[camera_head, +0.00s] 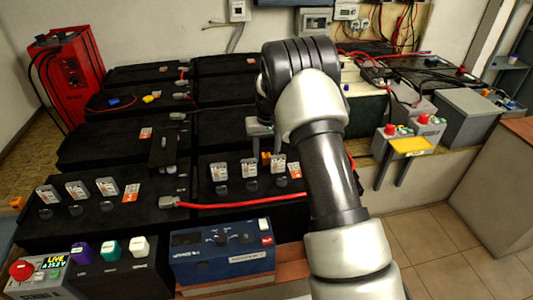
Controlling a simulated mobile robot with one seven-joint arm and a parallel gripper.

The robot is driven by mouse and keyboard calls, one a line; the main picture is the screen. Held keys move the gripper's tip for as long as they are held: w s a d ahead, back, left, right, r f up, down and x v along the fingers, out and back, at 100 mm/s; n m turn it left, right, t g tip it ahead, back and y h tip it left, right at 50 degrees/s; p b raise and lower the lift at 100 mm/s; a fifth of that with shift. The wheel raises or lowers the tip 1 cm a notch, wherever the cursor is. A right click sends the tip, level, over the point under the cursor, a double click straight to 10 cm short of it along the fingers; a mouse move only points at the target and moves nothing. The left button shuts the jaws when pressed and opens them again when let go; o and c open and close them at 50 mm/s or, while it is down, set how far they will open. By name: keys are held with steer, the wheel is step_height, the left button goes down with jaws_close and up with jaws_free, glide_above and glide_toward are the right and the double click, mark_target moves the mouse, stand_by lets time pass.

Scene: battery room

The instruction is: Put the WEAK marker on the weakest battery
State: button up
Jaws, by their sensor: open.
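Several long black batteries stand in rows on the left and middle, among them the front-left battery (100,225) and the middle battery (225,190) beside it. Small white-and-orange tags stand on both. My arm bends over the middle rows, and my gripper (262,130) shows only in part left of the arm, above the middle battery. It is open; its fingertips are mostly hidden. A small orange piece (266,158) lies just below it; I cannot tell what it is. No lettering reading WEAK is legible, so I cannot identify the marker.
A device with a red button (22,270) and a lit LIVE display (53,263) stands front left. A blue meter box (222,255) is front centre. A red cabinet (68,75) is at the back left. Red cables cross the batteries. A yellow plate (408,145) juts out on the right.

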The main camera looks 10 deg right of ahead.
step_height(320, 180, up, 12)
steer(key=s+p, duration=0.1)
steer(key=p, duration=0.1)
step_height(320, 180, up, 9)
glide_above(267, 157)
steer(key=s, duration=0.6)
steer(key=s+r+t, duration=0.2)
steer(key=s+r, duration=0.7)
steer(key=s, duration=0.3)
steer(key=s+f+t, duration=0.2)
steer(key=s, duration=1.7)
step_height(267, 157, up, 21)
steer(key=p, duration=2)
steer(key=shift+a, duration=0.45)
